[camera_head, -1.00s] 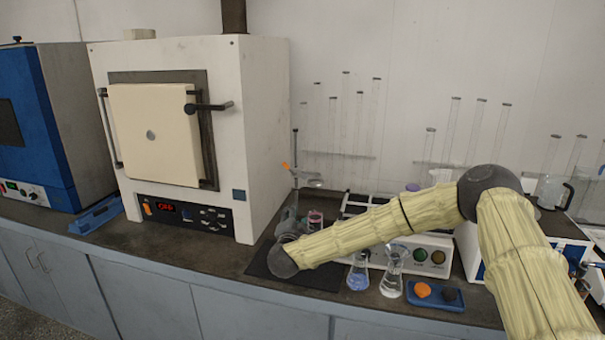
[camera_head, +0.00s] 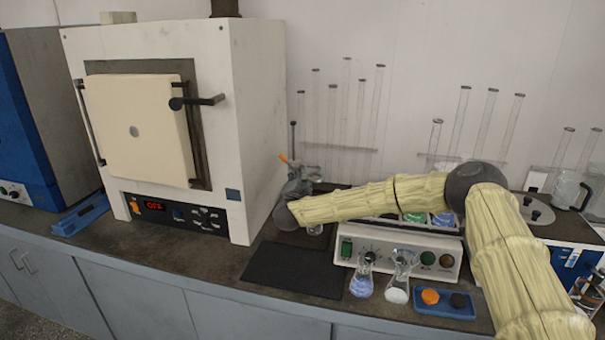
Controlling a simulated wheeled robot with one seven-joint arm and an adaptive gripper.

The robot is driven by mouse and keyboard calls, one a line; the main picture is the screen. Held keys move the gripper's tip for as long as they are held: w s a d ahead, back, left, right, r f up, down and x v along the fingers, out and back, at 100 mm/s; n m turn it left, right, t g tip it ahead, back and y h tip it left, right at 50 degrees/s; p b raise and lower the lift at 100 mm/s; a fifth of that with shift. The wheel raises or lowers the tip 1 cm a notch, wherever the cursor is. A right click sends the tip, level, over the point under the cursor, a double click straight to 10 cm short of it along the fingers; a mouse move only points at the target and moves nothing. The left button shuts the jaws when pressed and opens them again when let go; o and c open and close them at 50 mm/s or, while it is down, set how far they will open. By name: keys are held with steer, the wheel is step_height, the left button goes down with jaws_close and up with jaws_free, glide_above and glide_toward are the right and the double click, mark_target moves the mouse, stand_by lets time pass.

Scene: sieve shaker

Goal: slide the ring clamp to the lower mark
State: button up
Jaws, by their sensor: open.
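The stand's thin dark upright rod (camera_head: 293,137) rises beside the white furnace's right side. An orange piece (camera_head: 283,158) shows at the rod, around the height of the ring clamp. The ring clamp is mostly hidden by my gripper; a small grey part (camera_head: 313,174) to the right of the rod may belong to it. My gripper (camera_head: 297,182) is open, at the rod just below the orange piece. I cannot tell whether the rod or clamp lies between its fingers. The rod's lower part is hidden behind my wrist, and no marks can be made out.
A dark mat (camera_head: 292,270) lies clear in front. Two flasks (camera_head: 361,280) (camera_head: 398,285) and a blue tray (camera_head: 462,309) stand at the counter's front right. A white control box (camera_head: 440,262) is behind them. The furnace (camera_head: 262,120) stands close on the left.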

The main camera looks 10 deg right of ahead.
steer(key=x, duration=0.3)
steer(key=shift+d+r+p, duration=0.1)
steer(key=shift+r+p, duration=0.05)
steer(key=shift+p, duration=0.15)
steer(key=shift+s+r, duration=0.2)
steer(key=shift+c, duration=0.2)
steer(key=shift+f, duration=0.15)
jaws_close()
